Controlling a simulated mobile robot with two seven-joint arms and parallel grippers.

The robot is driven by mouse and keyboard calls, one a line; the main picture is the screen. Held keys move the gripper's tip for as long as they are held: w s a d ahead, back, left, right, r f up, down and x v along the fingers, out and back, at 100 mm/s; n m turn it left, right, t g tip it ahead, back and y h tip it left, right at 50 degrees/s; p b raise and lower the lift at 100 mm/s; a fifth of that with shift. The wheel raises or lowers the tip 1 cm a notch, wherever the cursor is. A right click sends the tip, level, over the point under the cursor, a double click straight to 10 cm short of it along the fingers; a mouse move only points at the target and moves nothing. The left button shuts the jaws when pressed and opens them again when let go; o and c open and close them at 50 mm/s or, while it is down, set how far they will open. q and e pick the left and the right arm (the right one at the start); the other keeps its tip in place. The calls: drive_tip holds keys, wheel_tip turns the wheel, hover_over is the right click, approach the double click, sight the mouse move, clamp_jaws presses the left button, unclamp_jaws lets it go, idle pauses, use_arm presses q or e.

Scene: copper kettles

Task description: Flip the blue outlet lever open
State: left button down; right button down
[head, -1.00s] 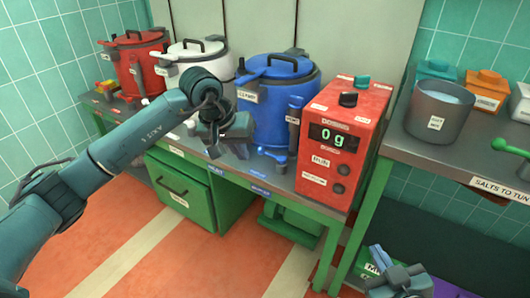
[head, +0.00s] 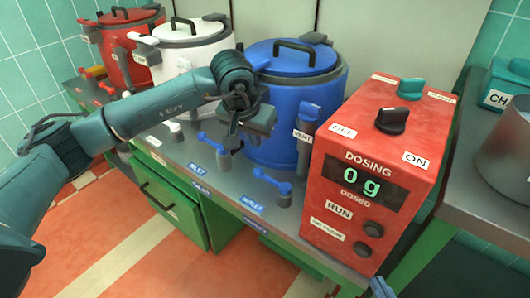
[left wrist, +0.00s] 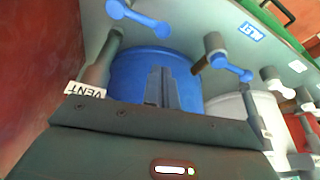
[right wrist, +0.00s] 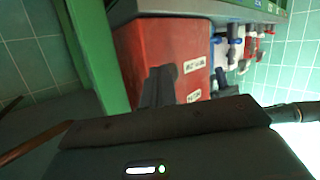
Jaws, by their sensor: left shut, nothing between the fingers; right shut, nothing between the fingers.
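The blue outlet lever (head: 272,181) stands on a short post at the bench's front edge, above a label reading OUTLET (head: 252,204). In the left wrist view it shows at the top (left wrist: 140,18). A similar blue lever (head: 212,142) sits to its left by another blue label; it also shows in the left wrist view (left wrist: 232,68). My left gripper (head: 232,138) is shut and empty, above the bench in front of the blue kettle (head: 288,95), apart from the outlet lever. My right gripper (right wrist: 158,85) is shut and empty, near the red dosing box; only a bit shows in the head view.
The red dosing box (head: 345,150) stands close right of the outlet lever and reads 0 g. The blue vent post (head: 306,130) rises behind the lever. White (head: 190,50) and red (head: 128,55) kettles stand further left. Floor before the bench is open.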

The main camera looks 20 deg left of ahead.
sight(272, 180)
use_arm(q)
drive_tip(key=shift+s, duration=0.1)
use_arm(e)
drive_tip(key=shift+s, duration=0.15)
use_arm(q)
drive_tip(key=b+x, duration=0.2)
drive_tip(key=x, duration=0.7)
drive_tip(key=shift+w+f, duration=0.2)
drive_tip(key=shift+f, duration=0.25)
use_arm(e)
drive_tip(key=shift+w+a+n+t, duration=0.25)
drive_tip(key=shift+w+n+t, duration=0.1)
drive_tip(key=shift+t, duration=0.45)
use_arm(q)
drive_tip(key=shift+s+a, duration=0.1)
drive_tip(key=shift+a, duration=0.05)
use_arm(e)
drive_tip(key=shift+d+y, duration=0.1)
drive_tip(key=shift+y, duration=0.3)
use_arm(q)
drive_tip(key=shift+s+n, duration=0.2)
drive_tip(key=shift+n, duration=0.3)
use_arm(e)
drive_tip(key=shift+w+d, duration=0.1)
drive_tip(key=shift+d, duration=0.15)
